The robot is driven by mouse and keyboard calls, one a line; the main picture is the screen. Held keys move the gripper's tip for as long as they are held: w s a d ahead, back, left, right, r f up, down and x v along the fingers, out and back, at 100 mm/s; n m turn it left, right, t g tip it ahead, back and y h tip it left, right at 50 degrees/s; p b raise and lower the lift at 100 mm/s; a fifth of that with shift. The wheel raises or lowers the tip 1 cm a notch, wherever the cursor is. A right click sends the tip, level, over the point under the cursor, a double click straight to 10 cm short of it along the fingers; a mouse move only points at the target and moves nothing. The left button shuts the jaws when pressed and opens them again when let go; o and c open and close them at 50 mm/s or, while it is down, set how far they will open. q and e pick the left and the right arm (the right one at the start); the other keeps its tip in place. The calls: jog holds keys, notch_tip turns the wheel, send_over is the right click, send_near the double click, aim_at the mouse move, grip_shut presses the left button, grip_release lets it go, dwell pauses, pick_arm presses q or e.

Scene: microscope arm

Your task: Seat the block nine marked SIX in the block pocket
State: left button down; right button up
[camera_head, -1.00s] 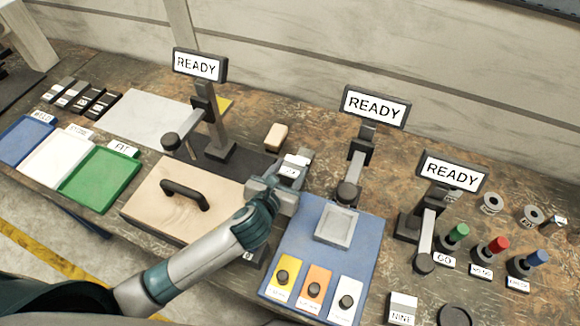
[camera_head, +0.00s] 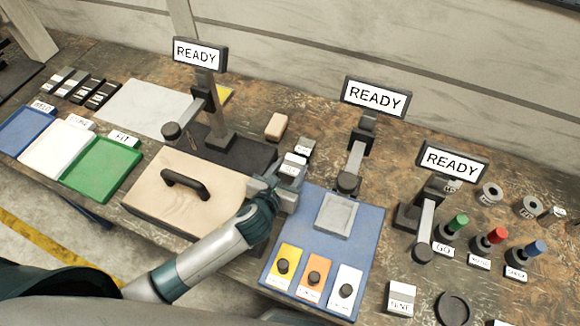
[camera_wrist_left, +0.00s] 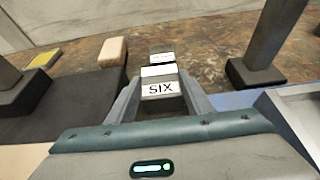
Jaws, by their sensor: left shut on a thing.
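My left gripper (camera_head: 287,180) is shut on a small grey block with a white label (camera_head: 292,164). In the left wrist view the block marked SIX (camera_wrist_left: 160,88) sits between the two fingers (camera_wrist_left: 160,100), its label facing the camera. I cannot tell whether it touches the bench. A shallow grey square pocket (camera_head: 338,215) with a raised rim, seemingly the block pocket, lies empty on the blue board (camera_head: 366,248), to the right of the gripper. My right gripper is not in view.
Another labelled block (camera_head: 305,147) stands just behind the held one. A post with a READY sign (camera_head: 375,98) and a dark-tipped arm (camera_head: 348,183) stands behind the pocket. A wooden lid with a black handle (camera_head: 185,183) lies left; a block marked NINE (camera_head: 401,298) stands front right.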

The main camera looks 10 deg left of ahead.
pick_arm(q)
jog(key=shift+r, duration=0.1)
jog(key=c, duration=1.2)
grip_release()
jog(key=shift+f, duration=0.2)
jog(key=shift+o, duration=0.2)
jog(key=shift+r, duration=0.15)
jog(key=shift+s+a+r, duration=0.1)
jog(key=shift+s+r, duration=0.05)
jog(key=shift+s, duration=0.45)
jog(key=b+v, duration=0.1)
jog(key=v, duration=0.8)
jog(key=shift+s+b, duration=0.15)
jog(key=shift+b, duration=0.2)
jog(key=shift+v, duration=0.8)
jog(key=shift+o, duration=0.2)
jog(key=shift+r, duration=0.1)
